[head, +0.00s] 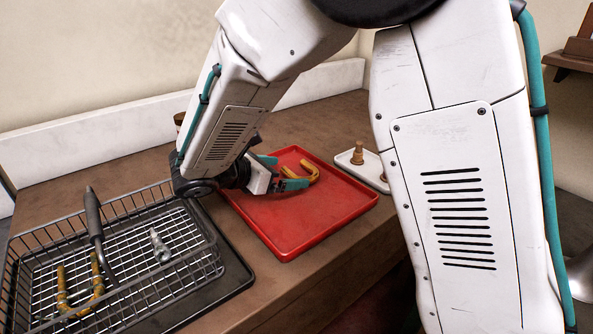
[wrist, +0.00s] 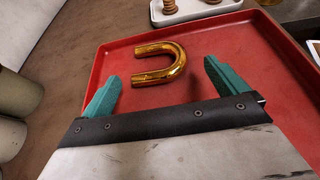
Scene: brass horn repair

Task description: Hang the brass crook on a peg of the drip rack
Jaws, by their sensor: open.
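The brass crook (head: 314,172) is a shiny golden U-shaped tube lying on the red tray (head: 285,232). In the wrist view the crook (wrist: 178,62) lies with its bend to the right and its open ends to the left. My gripper (head: 283,172) is open and low over the tray, right beside the crook. In the wrist view its teal fingers stand left and right of the crook's lower leg, with gaps on both sides. I cannot make out a rack with pegs for certain in either view.
A wire basket (head: 219,270) at the left holds a tarnished, greenish U-shaped tube (head: 62,300) and a small silvery part (head: 160,246). Much of the red tray is bare.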

